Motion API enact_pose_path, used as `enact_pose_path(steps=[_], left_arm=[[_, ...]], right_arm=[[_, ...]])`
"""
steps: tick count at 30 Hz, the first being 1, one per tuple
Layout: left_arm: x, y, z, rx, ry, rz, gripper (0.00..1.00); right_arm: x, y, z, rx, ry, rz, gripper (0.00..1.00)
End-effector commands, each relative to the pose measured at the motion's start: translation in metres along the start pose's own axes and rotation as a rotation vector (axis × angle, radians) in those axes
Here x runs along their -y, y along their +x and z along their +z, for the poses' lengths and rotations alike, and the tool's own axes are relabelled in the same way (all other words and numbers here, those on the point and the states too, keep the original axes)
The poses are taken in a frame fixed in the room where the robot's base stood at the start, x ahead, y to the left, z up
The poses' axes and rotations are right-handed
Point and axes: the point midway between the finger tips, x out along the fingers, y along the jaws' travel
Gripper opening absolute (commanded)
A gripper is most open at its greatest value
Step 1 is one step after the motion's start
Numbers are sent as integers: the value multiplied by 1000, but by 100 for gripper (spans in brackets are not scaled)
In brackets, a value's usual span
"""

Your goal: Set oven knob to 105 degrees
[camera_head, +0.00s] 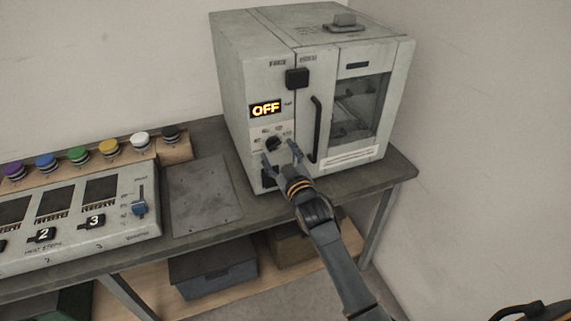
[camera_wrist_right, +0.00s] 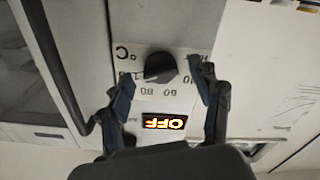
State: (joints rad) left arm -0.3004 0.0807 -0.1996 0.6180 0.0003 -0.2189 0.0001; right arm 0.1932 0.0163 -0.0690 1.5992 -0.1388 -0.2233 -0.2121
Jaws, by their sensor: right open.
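The oven (camera_head: 320,90) is a pale box with a windowed door, standing at the right end of the table. Its display (camera_head: 265,110) reads OFF, and it also shows upside down in the right wrist view (camera_wrist_right: 164,121). The black knob (camera_head: 273,143) sits below the display, on a pale dial plate with numbers around it; it shows clearly in the right wrist view (camera_wrist_right: 160,67). My right gripper (camera_head: 281,152) is open at the knob, with one finger on each side. In the wrist view gaps remain between fingers and knob. My left gripper is out of view.
A black door handle (camera_head: 316,128) stands close right of my right gripper. A black switch (camera_head: 297,78) sits above. A control panel with sliders (camera_head: 75,215) and several coloured knobs (camera_head: 78,156) lie left. A bare metal plate (camera_head: 203,195) lies between.

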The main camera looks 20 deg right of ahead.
Motion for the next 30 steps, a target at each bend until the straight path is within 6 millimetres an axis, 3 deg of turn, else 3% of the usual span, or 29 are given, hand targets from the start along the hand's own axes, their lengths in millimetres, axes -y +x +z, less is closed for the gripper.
enact_pose_path(steps=[15, 21, 30], left_arm=[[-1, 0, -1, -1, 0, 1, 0], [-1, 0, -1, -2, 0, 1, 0], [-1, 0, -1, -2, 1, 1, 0]], right_arm=[[0, -98, 1, 3, -1, -1, 64], [0, -112, 1, 2, 0, -1, 64], [0, -113, 1, 1, 0, 0, 64]])
